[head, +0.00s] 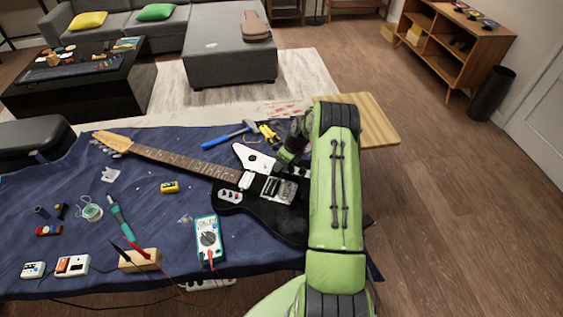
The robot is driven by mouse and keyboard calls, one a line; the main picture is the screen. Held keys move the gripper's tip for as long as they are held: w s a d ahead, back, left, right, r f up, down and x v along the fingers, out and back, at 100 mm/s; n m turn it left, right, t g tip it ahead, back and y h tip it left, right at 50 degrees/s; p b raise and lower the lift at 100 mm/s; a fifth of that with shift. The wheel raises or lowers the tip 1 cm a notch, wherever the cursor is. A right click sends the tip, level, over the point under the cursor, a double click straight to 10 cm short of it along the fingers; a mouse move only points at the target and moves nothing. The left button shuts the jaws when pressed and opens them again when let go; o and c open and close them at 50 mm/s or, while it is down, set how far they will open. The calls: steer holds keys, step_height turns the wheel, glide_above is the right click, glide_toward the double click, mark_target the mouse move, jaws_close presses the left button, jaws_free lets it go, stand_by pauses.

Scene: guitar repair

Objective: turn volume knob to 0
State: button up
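A black electric guitar (262,211) lies on a blue cloth, its neck (180,158) pointing to the upper left. A white plate (252,157) shows at its upper edge, and a small light plate with dark spots (230,196) at its lower left. A metal bridge (280,189) is in the middle of the body. I cannot tell which small part is the volume knob; it may be behind my green arm, which covers the body's right side. My gripper (283,163) is over the upper part of the body, dark and small; its fingers and any contact are unclear.
A multimeter (208,240) stands close below the guitar. A wooden block (140,260), a soldering iron (122,222) and a yellow item (169,187) lie left. A wooden board (375,118) is at the upper right.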

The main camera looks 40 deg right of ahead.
steer(key=shift+f, duration=0.1)
jaws_close()
steer(key=shift+n, duration=0.4)
steer(key=shift+w+d+f+n+y+b, duration=0.1)
steer(key=shift+n+y+b, duration=0.5)
steer(key=shift+n, duration=0.4)
steer(key=n+g+b, duration=0.1)
steer(key=n, duration=0.2)
steer(key=shift+w+n+y+b, duration=0.1)
steer(key=shift+n+y+b, duration=0.2)
steer(key=shift+y+b, duration=0.1)
steer(key=n+g+b, duration=0.1)
steer(key=n, duration=0.2)
steer(key=shift+w+d+g+b, duration=0.1)
steer(key=shift+g+b, duration=0.2)
steer(key=shift+n+g+y+b, duration=0.35)
steer(key=shift+n+b, duration=0.35)
steer(key=shift+n, duration=0.6)
